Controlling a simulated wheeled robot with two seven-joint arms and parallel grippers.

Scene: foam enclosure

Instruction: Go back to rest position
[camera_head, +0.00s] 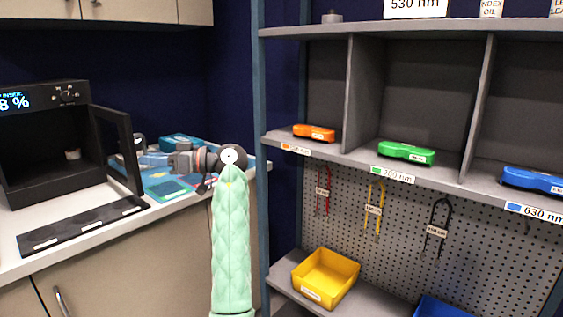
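My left arm (231,245), in a pale green padded sleeve, rises from the bottom centre of the head view to a dark round wrist joint. My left gripper (178,160) points left from it, over the blue items on the counter. The fingers are small and blend with the clutter behind, so I cannot tell whether they are open or hold anything. My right gripper is out of view.
A black chamber (42,190) stands on the counter, its door (118,150) open, near my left gripper. A grey shelf unit (352,95) at right holds orange (314,133), green (406,153) and blue (533,181) devices. A yellow bin (326,277) is below.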

